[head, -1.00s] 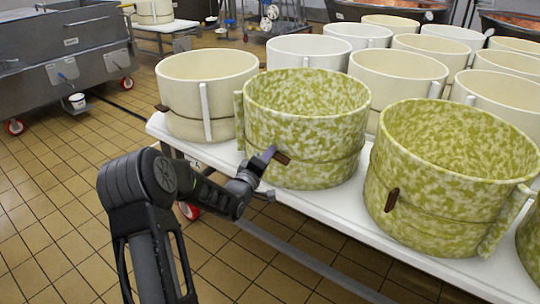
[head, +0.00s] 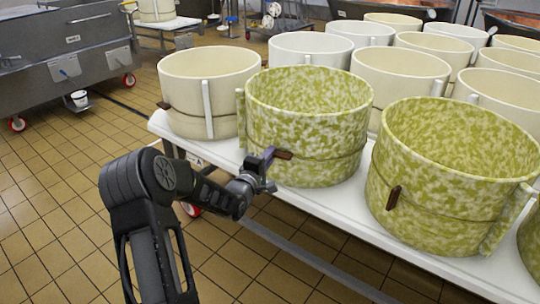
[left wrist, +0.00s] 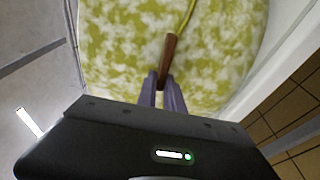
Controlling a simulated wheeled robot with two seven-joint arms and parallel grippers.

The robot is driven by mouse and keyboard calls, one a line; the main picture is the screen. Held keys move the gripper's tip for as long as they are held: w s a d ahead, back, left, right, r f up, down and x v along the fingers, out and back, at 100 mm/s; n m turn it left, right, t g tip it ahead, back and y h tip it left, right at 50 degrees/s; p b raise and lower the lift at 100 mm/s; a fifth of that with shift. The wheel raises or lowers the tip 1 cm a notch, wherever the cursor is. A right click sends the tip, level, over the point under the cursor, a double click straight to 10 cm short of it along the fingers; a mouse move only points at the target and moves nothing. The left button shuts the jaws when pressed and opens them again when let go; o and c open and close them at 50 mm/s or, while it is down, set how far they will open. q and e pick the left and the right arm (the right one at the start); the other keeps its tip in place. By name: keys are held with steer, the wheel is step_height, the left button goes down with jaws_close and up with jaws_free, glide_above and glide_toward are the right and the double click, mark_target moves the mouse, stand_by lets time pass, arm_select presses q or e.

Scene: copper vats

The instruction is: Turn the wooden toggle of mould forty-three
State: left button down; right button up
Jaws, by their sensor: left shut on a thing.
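A green-and-cream mottled mould (head: 300,125) stands at the front edge of the white table, with a cord around it. Its dark brown wooden toggle (head: 283,154) sticks out at the near side. My left gripper (head: 270,156) is at this toggle, shut on it. In the left wrist view, the purple fingertips (left wrist: 161,80) hold the lower end of the toggle (left wrist: 169,52), and the cord runs up from its other end. No mould number is readable. My right gripper is not in view.
A second mottled mould (head: 450,165) with its own toggle (head: 393,197) stands to the right. A cream mould (head: 208,90) stands to the left, and several pale moulds fill the table (head: 345,215) behind. The tiled floor (head: 60,200) is open at left.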

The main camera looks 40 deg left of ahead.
arm_select(q)
steer(key=c, duration=1.5)
jaws_free()
steer(key=shift+o, duration=0.2)
steer(key=shift+s, duration=0.1)
steer(key=p+v, duration=0.1)
steer(key=v, duration=0.6)
steer(key=shift+s, duration=0.3)
steer(key=shift+d, duration=0.1)
